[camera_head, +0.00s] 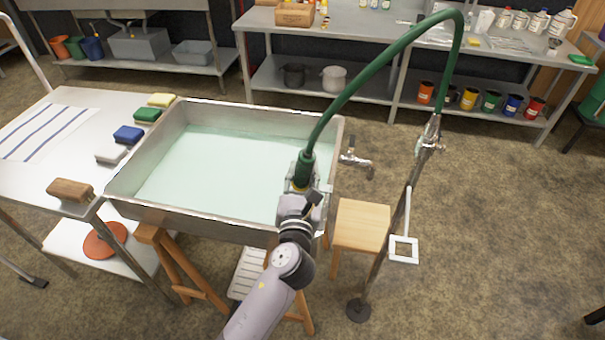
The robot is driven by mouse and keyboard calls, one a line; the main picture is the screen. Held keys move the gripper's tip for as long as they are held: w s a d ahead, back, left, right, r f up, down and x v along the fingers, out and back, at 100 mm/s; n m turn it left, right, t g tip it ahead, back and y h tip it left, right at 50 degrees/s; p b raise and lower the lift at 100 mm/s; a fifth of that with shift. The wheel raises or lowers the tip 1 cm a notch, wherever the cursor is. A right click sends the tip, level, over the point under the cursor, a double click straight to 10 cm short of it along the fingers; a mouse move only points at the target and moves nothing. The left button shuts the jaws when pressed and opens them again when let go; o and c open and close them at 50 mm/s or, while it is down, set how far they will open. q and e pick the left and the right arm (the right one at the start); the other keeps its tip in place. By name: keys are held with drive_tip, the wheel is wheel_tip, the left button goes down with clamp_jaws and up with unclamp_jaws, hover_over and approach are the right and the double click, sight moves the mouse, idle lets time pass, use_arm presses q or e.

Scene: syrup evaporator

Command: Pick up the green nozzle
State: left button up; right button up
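The green nozzle (306,165) is at the end of a green hose (372,73) that arches over from an upright metal stand. It points down at the right side of the metal pan (223,107), near its right wall. My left gripper (301,184) is at the lower end of the nozzle, with its grey fingers beside or around it. The gripper covers the nozzle's tip, and I cannot tell whether the fingers are closed on it. My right gripper is not in view.
The pan holds pale green liquid. A metal tap (357,163) juts from its right wall, above a wooden stool (360,222). The hose stand (392,235) rises just right. A table (60,165) with sponges and a brush is left. Open floor lies at right.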

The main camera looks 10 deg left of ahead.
use_arm(q)
clamp_jaws()
drive_tip(key=shift+r, duration=0.1)
drive_tip(key=shift+r, duration=0.5)
wheel_tip(320, 180, up, 17)
drive_tip(key=n+g+p, duration=0.1)
drive_tip(key=g+p, duration=0.1)
drive_tip(key=p, duration=1.2)
drive_tip(key=shift+n+h, duration=0.3)
drive_tip(key=shift+f, duration=0.15)
drive_tip(key=shift+f, duration=0.65)
